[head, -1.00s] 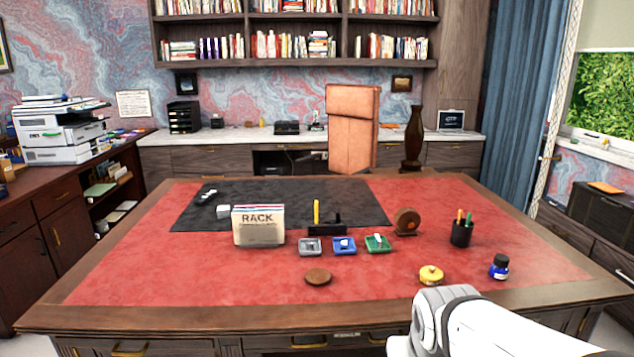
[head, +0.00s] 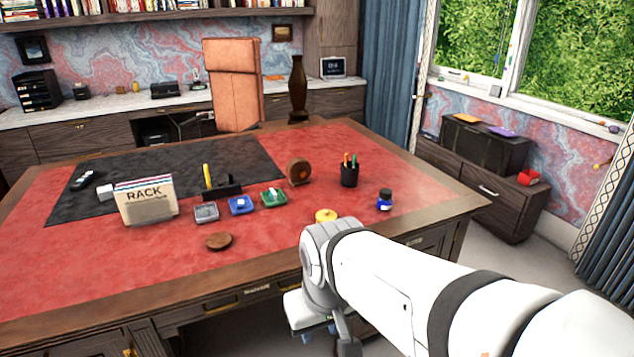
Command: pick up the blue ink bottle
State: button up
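The blue ink bottle (head: 385,200) stands upright on the red leather top near the desk's right front edge. It has a dark cap and a pale label. My arm reaches in from the lower right and ends in front of the desk. Part of my gripper (head: 325,335) shows at the lower middle, below the desk's front edge and well apart from the bottle. Its fingertips are not clearly visible, so I cannot tell whether it is open.
A yellow round object (head: 326,215) sits left of the bottle, and a black pen cup (head: 349,174) stands behind it. A brown disc (head: 219,241), small trays and a card rack (head: 148,203) are farther left. The leather right of the bottle is clear.

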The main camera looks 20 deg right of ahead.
aim_at(383, 205)
jog(key=z, duration=1.4)
jog(key=i, duration=1.75)
jog(key=u, duration=0.9)
